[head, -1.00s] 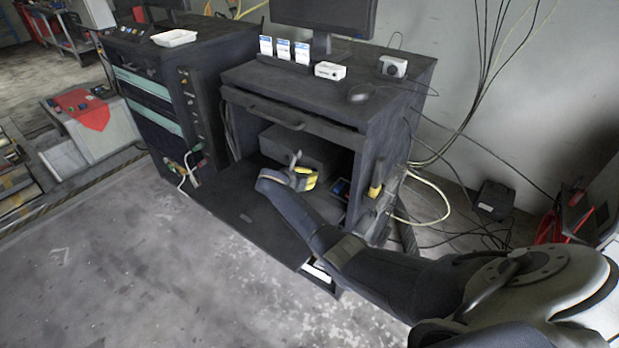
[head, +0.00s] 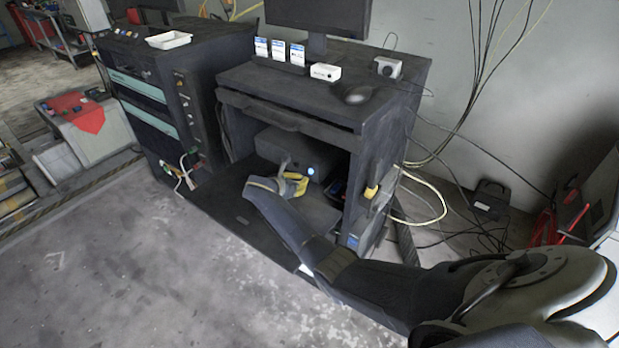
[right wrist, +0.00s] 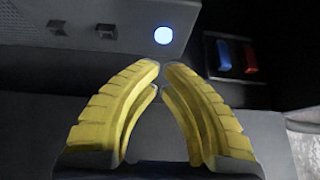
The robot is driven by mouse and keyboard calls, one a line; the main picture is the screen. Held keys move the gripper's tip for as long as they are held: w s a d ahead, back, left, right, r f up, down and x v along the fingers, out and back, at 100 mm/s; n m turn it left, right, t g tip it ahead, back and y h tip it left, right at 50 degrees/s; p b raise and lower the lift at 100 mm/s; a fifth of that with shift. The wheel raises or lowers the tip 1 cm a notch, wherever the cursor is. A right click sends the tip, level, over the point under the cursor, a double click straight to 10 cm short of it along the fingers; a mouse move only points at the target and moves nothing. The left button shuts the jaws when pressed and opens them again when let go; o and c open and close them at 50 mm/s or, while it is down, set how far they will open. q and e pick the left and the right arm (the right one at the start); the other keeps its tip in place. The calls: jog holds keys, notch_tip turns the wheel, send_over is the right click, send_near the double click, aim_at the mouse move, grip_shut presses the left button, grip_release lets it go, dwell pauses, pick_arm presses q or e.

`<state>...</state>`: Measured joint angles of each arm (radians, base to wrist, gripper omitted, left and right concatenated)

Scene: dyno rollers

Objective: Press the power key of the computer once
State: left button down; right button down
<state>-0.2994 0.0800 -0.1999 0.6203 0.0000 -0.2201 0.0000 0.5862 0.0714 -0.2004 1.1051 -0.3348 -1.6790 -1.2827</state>
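The computer (head: 278,143) is a dark grey box inside the open desk cabinet. Its power key is a round, lit, blue-white spot (head: 311,171) on the front face. In the right wrist view the lit key (right wrist: 163,36) sits just beyond my right gripper's fingertips (right wrist: 160,66), with a small gap in the picture. The yellow fingers meet or nearly meet at the tips, with nothing between them. In the head view my right gripper (head: 296,184) is in front of the computer, below and left of the key. My left gripper is not in view.
The desk (head: 290,90) above carries a monitor, cards, a small white box and a mouse. A blue and a red item (right wrist: 236,56) lie right of the computer. Cables hang at the right.

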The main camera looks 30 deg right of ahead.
jog(key=v, duration=0.8)
jog(key=shift+s+a+r, duration=0.1)
jog(key=shift+a+r, duration=0.1)
jog(key=shift+a, duration=0.15)
